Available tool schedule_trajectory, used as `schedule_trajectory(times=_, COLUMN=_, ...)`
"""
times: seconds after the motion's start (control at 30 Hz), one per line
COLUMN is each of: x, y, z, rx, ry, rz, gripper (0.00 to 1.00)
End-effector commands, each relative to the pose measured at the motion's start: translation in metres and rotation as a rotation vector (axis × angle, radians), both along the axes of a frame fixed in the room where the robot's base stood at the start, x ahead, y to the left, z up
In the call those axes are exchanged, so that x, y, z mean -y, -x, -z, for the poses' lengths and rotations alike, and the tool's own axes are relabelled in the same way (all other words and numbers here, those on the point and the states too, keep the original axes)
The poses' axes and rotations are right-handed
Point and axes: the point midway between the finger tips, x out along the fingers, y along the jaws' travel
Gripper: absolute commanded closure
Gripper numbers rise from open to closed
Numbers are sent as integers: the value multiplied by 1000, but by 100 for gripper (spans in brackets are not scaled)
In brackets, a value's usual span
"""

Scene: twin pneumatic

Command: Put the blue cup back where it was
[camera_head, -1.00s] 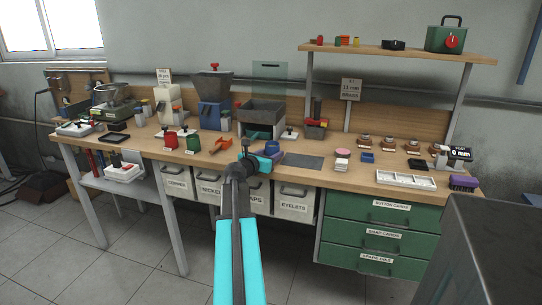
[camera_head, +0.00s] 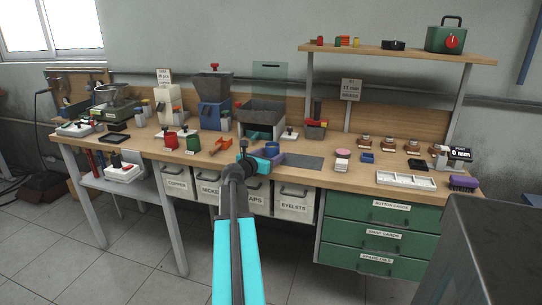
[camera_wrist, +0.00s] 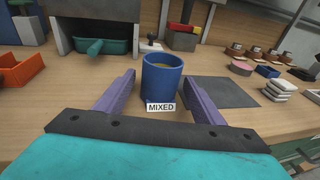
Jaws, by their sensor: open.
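The blue cup (camera_wrist: 163,78) stands upright on the wooden bench, with a white "MIXED" label low on its front and something yellowish inside. In the head view the cup (camera_head: 272,148) shows just beyond my gripper, partly hidden by it. My gripper (camera_wrist: 160,98) is open, its purple fingers spread to the left and right of the cup's near side. I cannot tell whether either finger touches the cup.
A dark grey mat (camera_wrist: 222,92) lies right of the cup. A green tray (camera_wrist: 103,47) under a grey hopper machine is behind it. An orange scoop-like tray (camera_wrist: 18,70) is at left. White stacked pieces (camera_wrist: 281,90) and a small blue box (camera_wrist: 268,71) lie right.

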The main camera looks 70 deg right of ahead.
Motion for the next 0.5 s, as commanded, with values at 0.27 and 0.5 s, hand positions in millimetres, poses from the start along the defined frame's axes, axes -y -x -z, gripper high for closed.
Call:
schedule_trajectory(times=0.27, x=-31, y=-4, z=-5, rx=0, ry=0, rz=-1, gripper=38)
schedule_trajectory(times=0.5, x=-59, y=-8, z=-9, rx=-1, ry=1, rz=-1, gripper=38)
